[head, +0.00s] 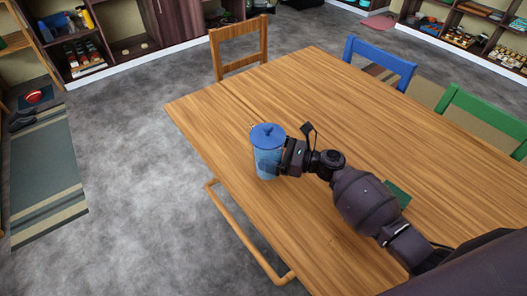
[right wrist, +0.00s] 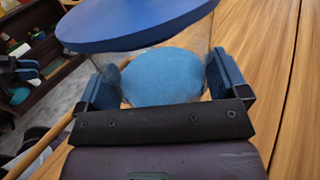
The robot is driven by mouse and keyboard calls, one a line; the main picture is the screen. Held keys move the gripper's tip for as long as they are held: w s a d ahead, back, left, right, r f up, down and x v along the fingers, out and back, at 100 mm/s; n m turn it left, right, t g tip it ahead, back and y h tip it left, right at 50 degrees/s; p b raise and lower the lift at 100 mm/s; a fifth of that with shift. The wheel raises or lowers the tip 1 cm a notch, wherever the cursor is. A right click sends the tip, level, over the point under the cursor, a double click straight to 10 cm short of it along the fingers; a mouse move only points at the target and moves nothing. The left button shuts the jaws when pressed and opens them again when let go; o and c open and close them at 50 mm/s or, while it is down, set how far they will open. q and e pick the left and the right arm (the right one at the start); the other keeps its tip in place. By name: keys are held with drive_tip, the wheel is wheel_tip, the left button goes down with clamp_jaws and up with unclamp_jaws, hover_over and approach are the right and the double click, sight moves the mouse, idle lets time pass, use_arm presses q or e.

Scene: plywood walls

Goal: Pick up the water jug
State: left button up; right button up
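The water jug (head: 267,158) is a clear bluish cylinder with a blue lid, upright near the left edge of the wooden table (head: 320,80). My right gripper (head: 284,158) is at the jug's right side. In the right wrist view, the jug (right wrist: 165,75) stands between the two widely spread fingers of my right gripper (right wrist: 165,85), below its lid. The fingers sit close on either side of the jug's wall; firm contact does not show. My left gripper is not in view.
A wooden chair (head: 239,47) stands at the table's far end. A blue chair (head: 380,60) and a green chair (head: 484,112) stand along the right side. A small dark green item (head: 398,193) lies on the table by my arm. The tabletop beyond the jug is clear.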

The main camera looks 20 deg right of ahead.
drive_tip(key=c, duration=0.8)
drive_tip(key=shift+r, duration=0.25)
drive_tip(key=shift+r, duration=0.4)
wheel_tip(320, 180, up, 2)
drive_tip(key=shift+p, duration=0.45)
wheel_tip(320, 180, up, 12)
drive_tip(key=p, duration=0.3)
drive_tip(key=shift+r+p, duration=0.6)
drive_tip(key=shift+r, duration=1.7)
